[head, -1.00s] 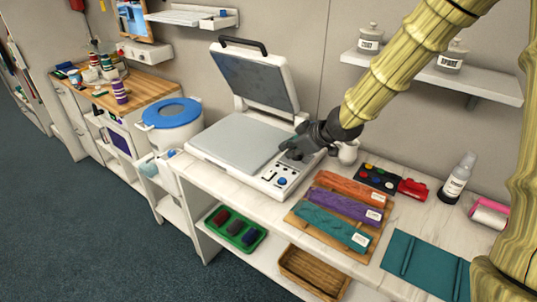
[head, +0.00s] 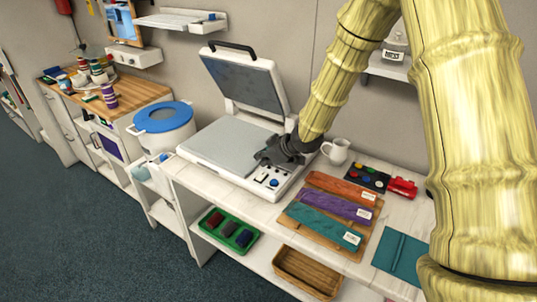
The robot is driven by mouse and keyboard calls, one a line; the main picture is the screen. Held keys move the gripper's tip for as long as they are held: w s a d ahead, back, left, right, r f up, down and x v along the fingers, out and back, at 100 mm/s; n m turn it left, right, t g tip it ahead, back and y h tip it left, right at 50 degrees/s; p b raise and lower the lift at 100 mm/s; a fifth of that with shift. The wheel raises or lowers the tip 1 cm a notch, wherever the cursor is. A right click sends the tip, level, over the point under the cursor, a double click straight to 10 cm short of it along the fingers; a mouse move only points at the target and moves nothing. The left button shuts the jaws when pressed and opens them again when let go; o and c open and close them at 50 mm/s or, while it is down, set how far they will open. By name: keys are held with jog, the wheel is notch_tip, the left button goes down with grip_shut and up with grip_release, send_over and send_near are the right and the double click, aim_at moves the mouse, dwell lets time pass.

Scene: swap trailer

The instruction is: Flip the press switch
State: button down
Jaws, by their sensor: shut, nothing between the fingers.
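The white press (head: 215,150) stands on the counter with its lid (head: 245,80) raised and its grey bed exposed. Its control panel (head: 258,187), at the front right corner, carries a small dark switch (head: 262,177) and a blue button (head: 274,183). My gripper (head: 262,160) is shut and empty. It is dark grey and sits just above and behind the panel, by the bed's right edge. I cannot tell whether it touches the press. My gripper hides the back of the panel, and the switch's exact position is too small to read.
A white mug (head: 336,150) stands close right of my gripper. Coloured strips (head: 330,208) lie on a wooden board to the right, with a paint palette (head: 367,177) behind. A blue-lidded bucket (head: 163,128) stands left of the press. The raised lid limits room behind.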

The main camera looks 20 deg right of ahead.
aim_at(263, 175)
jog(key=shift+w+d+f+p, duration=0.15)
jog(key=shift+f+p, duration=0.45)
jog(key=shift+f, duration=1.5)
jog(key=shift+w+p, duration=0.1)
jog(key=shift+p, duration=0.2)
